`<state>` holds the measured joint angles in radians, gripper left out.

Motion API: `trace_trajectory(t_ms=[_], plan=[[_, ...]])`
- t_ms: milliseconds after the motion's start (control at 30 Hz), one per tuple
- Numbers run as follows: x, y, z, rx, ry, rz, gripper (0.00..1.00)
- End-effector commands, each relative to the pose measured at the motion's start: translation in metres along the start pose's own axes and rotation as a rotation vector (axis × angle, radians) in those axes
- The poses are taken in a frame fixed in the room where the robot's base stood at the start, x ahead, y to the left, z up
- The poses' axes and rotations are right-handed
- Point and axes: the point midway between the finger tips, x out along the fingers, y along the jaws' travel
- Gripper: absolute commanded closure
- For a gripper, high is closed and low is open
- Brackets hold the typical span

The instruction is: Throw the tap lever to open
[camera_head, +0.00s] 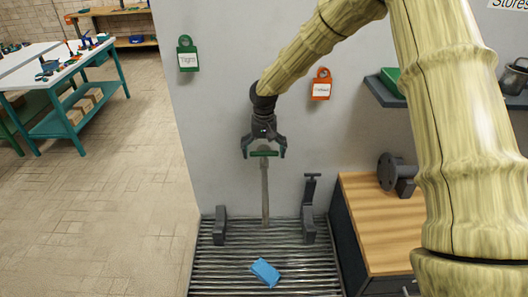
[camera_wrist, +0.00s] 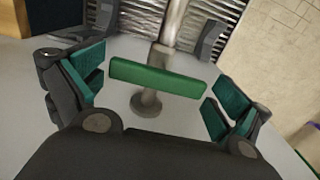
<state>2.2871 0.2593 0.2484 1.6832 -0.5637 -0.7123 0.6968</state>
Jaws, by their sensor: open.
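The tap lever is a green bar (camera_head: 264,153) lying roughly crosswise in front of the pale wall, at the top of a grey upright pipe (camera_head: 265,190). In the wrist view the green bar (camera_wrist: 158,77) sits near the middle, slightly tilted, with the metal pipe (camera_wrist: 172,28) and a round wall flange (camera_wrist: 146,103) behind it. My gripper (camera_head: 263,149) is open at the bar. In the wrist view the green-padded fingers of my gripper (camera_wrist: 157,92) stand at either end of the bar, with gaps visible. I cannot tell how deep the bar lies between them.
Two dark brackets (camera_head: 220,225) (camera_head: 309,210) flank the pipe over a metal grate (camera_head: 230,262). A blue block (camera_head: 265,272) lies on the grate. A wooden-topped cabinet (camera_head: 375,235) stands right. An orange tag (camera_head: 321,84) and a green tag (camera_head: 187,54) hang on the wall.

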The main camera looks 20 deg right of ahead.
Motion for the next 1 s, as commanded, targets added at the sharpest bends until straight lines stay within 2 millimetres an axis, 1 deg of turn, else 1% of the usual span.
trace_trajectory(t_ms=[167,433,567,600,633,867,1000], plan=[[0.0064,0.0009,0.0003,0.001,-0.001,0.000,0.00],[0.0074,0.0011,0.0002,0.001,0.000,0.000,0.00],[0.0073,0.0012,0.0002,0.001,-0.001,0.000,0.24],[0.0073,0.0013,0.0002,0.001,-0.001,0.000,0.31],[0.0073,0.0013,0.0002,0.001,-0.001,0.000,0.35],[0.0072,0.0016,0.0003,-0.005,-0.001,0.000,0.35],[0.0071,0.0018,0.0001,-0.037,-0.001,0.001,0.35]])
